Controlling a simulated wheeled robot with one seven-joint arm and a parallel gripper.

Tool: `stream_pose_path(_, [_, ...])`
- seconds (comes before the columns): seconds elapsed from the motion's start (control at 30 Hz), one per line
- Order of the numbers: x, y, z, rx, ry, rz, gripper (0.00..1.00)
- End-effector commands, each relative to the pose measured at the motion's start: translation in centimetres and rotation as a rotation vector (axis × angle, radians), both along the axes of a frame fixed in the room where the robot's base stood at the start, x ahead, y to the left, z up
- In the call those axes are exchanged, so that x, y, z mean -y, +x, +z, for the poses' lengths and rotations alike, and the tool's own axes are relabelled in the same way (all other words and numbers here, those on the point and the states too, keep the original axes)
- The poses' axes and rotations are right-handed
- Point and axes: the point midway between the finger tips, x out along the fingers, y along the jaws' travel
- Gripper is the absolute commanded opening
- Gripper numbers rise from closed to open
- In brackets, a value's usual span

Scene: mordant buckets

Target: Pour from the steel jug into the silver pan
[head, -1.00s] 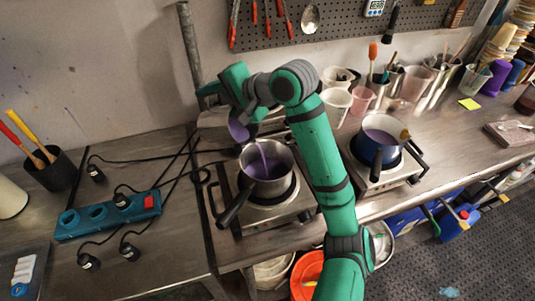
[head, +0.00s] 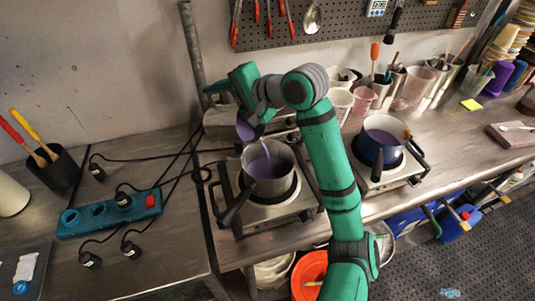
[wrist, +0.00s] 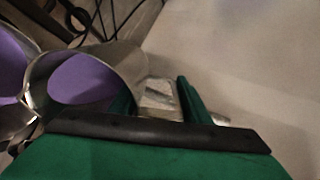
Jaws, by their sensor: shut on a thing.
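The steel jug (head: 247,131) is held tilted above the left side of the silver pan (head: 285,158). A thin stream of purple liquid (head: 265,150) runs from its lip into the pan, where purple liquid also lies. The pan sits on the left hotplate, its dark handle toward the front left. My gripper (head: 243,108) is shut on the jug; its fingers are mostly hidden in the head view. In the wrist view, the jug (wrist: 127,62) shows purple inside, beside my gripper (wrist: 158,100), and the pan's purple liquid (wrist: 10,65) is at the left edge.
A teal power strip (head: 108,214) with black cables lies on the left bench. A pegboard with tools is on the wall above.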

Motion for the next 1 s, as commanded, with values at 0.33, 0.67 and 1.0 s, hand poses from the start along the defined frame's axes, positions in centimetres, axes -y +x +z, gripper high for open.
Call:
stream_pose_path(0.33, [-1.2, -0.2, 0.2, 0.008, 0.013, 0.013, 0.00])
stream_pose_path(0.67, [-0.7, -0.3, 0.4, 0.016, 0.027, 0.009, 0.00])
stream_pose_path(1.0, [-0.1, -0.3, 0.6, 0.024, 0.040, 0.002, 0.00])
